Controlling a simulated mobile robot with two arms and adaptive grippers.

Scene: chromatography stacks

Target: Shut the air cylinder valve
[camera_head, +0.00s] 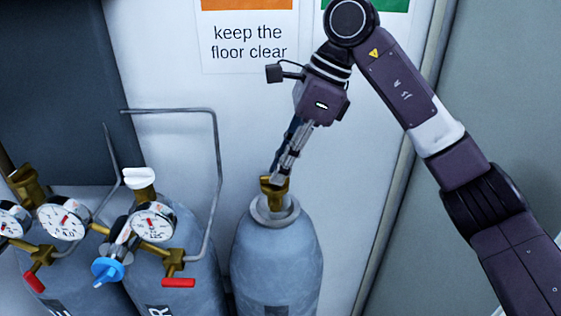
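A grey-blue cylinder (178,275) stands at the middle left, with a label cut by the frame edge showing an "R". It has a white knob (140,178) on top and a pressure gauge (153,222). A red lever (179,283) and a blue knob (106,271) sit on its brass fittings. My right gripper (279,178) points down at the brass valve (272,193) of another cylinder (277,262), to the right of it. Its fingers look close together and overlap the valve top in this view; contact and grip cannot be told. My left gripper is out of view.
Another regulator with gauges (63,218) and a red lever (34,282) is at the far left. A bent grey metal pipe (214,180) rises between the middle and right cylinders. A wall with a "keep the floor clear" sign (248,42) is behind.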

